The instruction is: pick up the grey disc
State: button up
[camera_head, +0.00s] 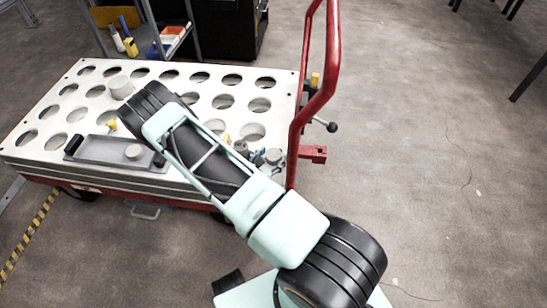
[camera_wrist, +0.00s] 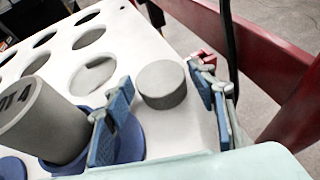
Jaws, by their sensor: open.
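The grey disc (camera_wrist: 162,84) is a short, round, plain block. In the wrist view it sits on the white perforated top, between the two blue-padded fingers of my gripper (camera_wrist: 160,90). The fingers are apart, one on each side of the disc, and a gap shows on both sides. In the head view my gripper (camera_head: 257,160) is small and partly covered by my arm at the right front of the cart, so the disc is hard to make out there.
A tall grey cylinder (camera_wrist: 38,118) with dark markings stands close beside the left finger. The cart top (camera_head: 172,100) has many round holes. A grey tray (camera_head: 98,149) with a pale round piece (camera_head: 134,152) lies at the front. The red handle (camera_head: 314,95) rises close right of my gripper.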

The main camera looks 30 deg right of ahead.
jog(key=c, duration=1.1)
